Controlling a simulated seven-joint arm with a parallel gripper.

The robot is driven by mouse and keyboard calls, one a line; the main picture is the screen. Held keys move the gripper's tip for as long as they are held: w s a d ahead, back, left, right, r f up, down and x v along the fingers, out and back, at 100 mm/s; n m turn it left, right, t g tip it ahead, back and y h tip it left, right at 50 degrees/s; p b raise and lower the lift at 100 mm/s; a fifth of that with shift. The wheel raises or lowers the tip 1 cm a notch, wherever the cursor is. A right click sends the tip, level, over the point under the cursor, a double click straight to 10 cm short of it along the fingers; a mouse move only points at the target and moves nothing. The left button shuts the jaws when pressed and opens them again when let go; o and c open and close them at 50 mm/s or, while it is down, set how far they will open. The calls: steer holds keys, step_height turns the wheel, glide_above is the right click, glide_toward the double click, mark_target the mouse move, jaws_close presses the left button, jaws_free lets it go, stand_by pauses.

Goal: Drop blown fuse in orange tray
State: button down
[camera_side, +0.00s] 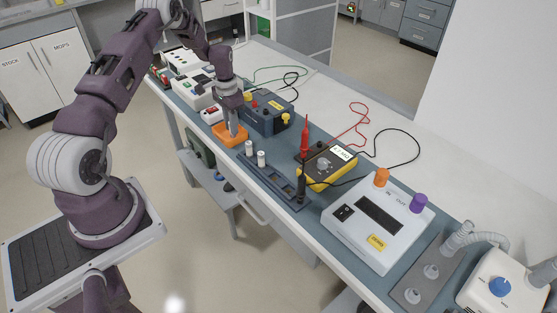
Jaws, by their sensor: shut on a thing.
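The orange tray (230,136) sits on the blue-grey bench mat near the front edge, left of the middle. My gripper (235,129) points down with its fingertips over the tray. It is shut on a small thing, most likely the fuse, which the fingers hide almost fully. I cannot tell whether the fingertips touch the tray floor. Two white fuses (255,154) stand upright in a dark fuse rack (274,178) just right of the tray.
A dark blue box (266,112) with yellow knobs stands close behind the tray. A yellow multimeter (327,168) with red and black probes lies to the right. Loose leads cross the rear bench.

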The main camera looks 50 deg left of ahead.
steer(key=shift+f, duration=0.15)
steer(key=c, duration=1.2)
jaws_free()
steer(key=shift+c, duration=0.2)
step_height(320, 180, up, 7)
steer(key=shift+r, duration=0.1)
